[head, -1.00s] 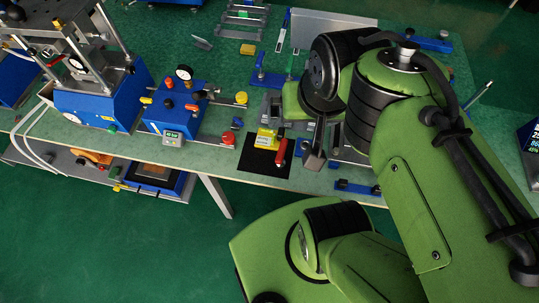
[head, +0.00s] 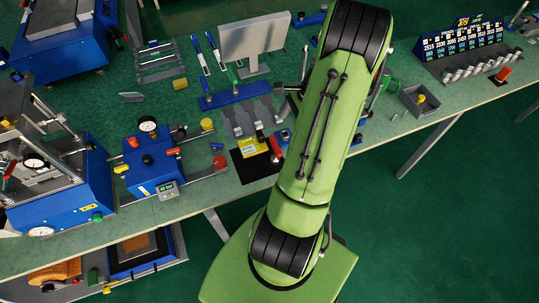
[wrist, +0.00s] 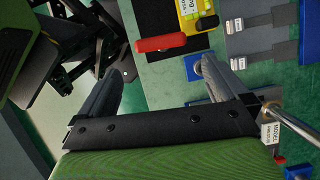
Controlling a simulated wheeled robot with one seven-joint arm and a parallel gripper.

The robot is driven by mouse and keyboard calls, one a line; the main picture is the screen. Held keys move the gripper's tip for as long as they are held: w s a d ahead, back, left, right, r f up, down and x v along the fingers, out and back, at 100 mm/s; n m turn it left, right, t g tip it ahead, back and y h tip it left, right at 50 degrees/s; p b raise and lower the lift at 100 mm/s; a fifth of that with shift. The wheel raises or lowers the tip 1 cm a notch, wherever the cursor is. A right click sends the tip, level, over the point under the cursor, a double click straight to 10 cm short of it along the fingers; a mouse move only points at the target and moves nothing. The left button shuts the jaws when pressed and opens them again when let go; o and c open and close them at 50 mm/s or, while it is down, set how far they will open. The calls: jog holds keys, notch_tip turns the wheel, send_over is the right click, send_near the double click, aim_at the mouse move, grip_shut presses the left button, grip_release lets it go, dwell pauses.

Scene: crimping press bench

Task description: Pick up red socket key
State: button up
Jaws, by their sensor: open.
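A red-handled tool (head: 275,147) lies at the right edge of a black mat in the head view, beside a yellow device. In the wrist view the red handle (wrist: 160,43) lies above the gap between my fingertips. A small red piece (head: 503,74) stands on a black pad at the far right. I cannot tell for sure which of the two is the socket key. My gripper (wrist: 160,72) is open, with nothing between its two dark fingers, and apart from the red handle. In the head view my arm hides it.
The yellow device (head: 251,147) sits on the black mat (head: 250,172). A blue pressure unit (head: 150,165) stands left of it. A numbered rack (head: 465,45) with several small metal pieces and a grey tray (head: 418,101) stand at the right.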

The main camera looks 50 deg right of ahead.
aim_at(276, 146)
jog(key=b+x, duration=0.1)
jog(key=x, duration=1.1)
jog(key=shift+w+a+f+b, duration=0.1)
jog(key=shift+w+f+b, duration=0.05)
jog(key=shift+f+b, duration=0.2)
jog(key=shift+r, duration=0.1)
jog(key=shift+c, duration=0.3)
jog(key=c, duration=0.7)
notch_tip(276, 146, up, 10)
jog(key=shift+r+p, duration=0.1)
jog(key=shift+p, duration=0.8)
jog(key=shift+c, duration=0.3)
